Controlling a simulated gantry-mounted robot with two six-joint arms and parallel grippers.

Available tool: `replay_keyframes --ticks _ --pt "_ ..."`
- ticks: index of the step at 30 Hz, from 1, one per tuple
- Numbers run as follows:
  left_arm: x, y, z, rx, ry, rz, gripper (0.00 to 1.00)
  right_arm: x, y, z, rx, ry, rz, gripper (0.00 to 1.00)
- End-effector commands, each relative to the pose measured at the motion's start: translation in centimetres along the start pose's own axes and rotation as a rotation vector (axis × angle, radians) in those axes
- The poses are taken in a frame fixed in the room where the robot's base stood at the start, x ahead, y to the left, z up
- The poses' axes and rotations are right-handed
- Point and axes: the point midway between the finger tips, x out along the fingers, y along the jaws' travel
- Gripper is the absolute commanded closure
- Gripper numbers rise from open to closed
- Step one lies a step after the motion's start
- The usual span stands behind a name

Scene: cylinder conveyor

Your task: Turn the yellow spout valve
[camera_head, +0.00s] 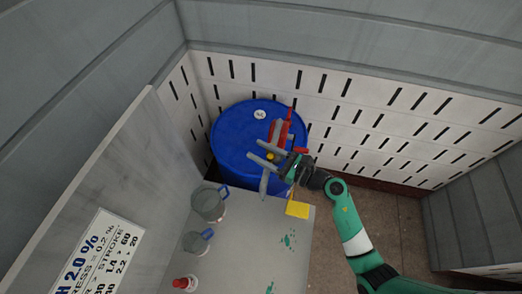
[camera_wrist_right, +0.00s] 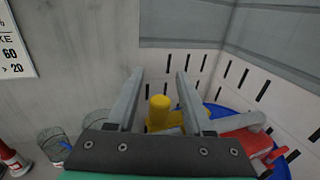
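The yellow spout valve (camera_head: 270,156) shows as a small yellow knob at the near side of the blue drum's top in the head view. My right gripper (camera_head: 255,149) is open over the drum's near edge, with a finger on each side of the valve. In the wrist view the gripper (camera_wrist_right: 160,72) shows clear space between its fingers, and contact with the valve cannot be told. The valve's lower part is hidden behind the gripper body. My left gripper is not in view.
The blue drum (camera_head: 232,134) carries a red pump-like part (camera_head: 286,127). A grey table (camera_head: 245,235) in front holds two clear beakers (camera_head: 208,203) with blue handles, a red-topped bottle (camera_head: 184,283) and a yellow block (camera_head: 298,209). A sign panel and slotted walls close in the sides.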

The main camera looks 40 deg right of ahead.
Motion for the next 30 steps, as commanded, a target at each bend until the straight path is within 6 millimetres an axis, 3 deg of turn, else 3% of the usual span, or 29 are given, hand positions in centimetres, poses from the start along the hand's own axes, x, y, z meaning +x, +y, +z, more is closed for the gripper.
replay_keyframes --ticks 1,8,20,30 --pt "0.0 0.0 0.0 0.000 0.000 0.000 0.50 0.0 0.0 0.0 0.000 0.000 0.000 0.59" --pt "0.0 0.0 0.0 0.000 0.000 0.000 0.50 0.0 0.0 0.0 0.000 0.000 0.000 1.00" --pt "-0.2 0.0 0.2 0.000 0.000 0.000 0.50 -0.1 0.0 -0.1 0.000 -0.001 0.013 1.00" --pt "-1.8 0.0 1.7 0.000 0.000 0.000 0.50 -0.9 -0.1 -0.4 -0.002 -0.003 0.163 1.00"
